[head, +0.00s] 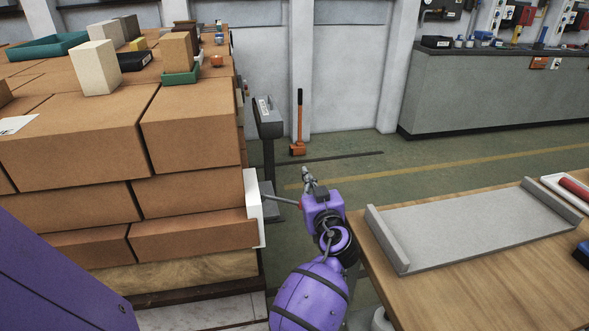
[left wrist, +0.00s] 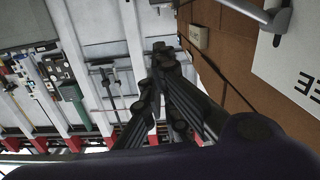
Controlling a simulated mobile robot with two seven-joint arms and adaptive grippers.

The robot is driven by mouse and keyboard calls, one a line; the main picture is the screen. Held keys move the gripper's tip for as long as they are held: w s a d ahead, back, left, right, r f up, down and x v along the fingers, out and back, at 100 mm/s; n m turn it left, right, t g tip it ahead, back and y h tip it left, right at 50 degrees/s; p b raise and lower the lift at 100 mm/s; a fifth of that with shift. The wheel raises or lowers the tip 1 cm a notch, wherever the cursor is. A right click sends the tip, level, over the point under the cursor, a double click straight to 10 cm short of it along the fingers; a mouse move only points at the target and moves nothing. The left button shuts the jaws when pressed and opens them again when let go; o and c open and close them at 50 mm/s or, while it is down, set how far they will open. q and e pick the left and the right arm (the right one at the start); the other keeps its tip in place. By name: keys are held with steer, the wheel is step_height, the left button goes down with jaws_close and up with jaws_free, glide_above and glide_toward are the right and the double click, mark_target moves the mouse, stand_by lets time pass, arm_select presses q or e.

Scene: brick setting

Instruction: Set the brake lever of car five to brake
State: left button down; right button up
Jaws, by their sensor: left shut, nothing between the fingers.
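The car is a stack of large orange-brown bricks (head: 190,122) on a wooden base at the left of the head view. A white plate (head: 252,205) is fixed to its right side, and a thin grey lever (head: 279,200) sticks out from it to the right. In the left wrist view the white plate (left wrist: 295,70) has dark lettering, partly cut off, and the grey lever (left wrist: 268,15) is at the top right. My left gripper (head: 308,174) is shut and empty, just right of the lever's end. I cannot tell whether they touch. My right gripper is not in view.
A wooden table (head: 490,285) with a grey tray (head: 480,226) stands close on the right. A grey post-mounted box (head: 267,117) and an orange-handled hammer (head: 298,120) stand behind. Loose blocks and a teal tray (head: 45,47) lie on the stack.

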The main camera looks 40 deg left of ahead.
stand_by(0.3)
arm_select(q)
steer(key=v, duration=1.2)
